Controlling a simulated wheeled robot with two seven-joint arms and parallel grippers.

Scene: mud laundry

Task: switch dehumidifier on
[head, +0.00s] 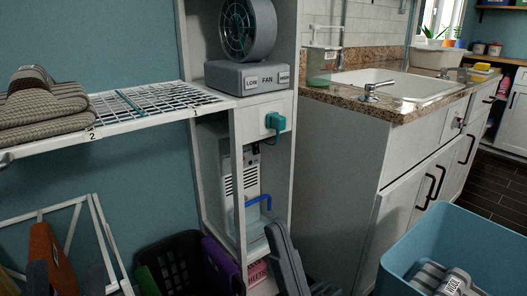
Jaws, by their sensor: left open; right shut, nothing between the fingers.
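The dehumidifier (243,177) looks to be the white unit with dark vent slots inside the tall white cabinet, below the fan. A small dark part (256,148), perhaps its switch, shows near its top right; its setting is too small to read. A blue bent tube or handle (258,203) is at its lower front. My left gripper (284,250) is low in front of the cabinet, below and right of the unit, apart from it and open. My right gripper (445,280) is at the bottom right, in front of or over the blue bin, shut and empty.
A teal plug (275,122) sticks out of the cabinet front above the unit. A fan (247,75) stands above that. A wire shelf (150,108) with folded towels (42,105) juts left. A counter (350,150) stands right; a blue bin (470,230) is at front right.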

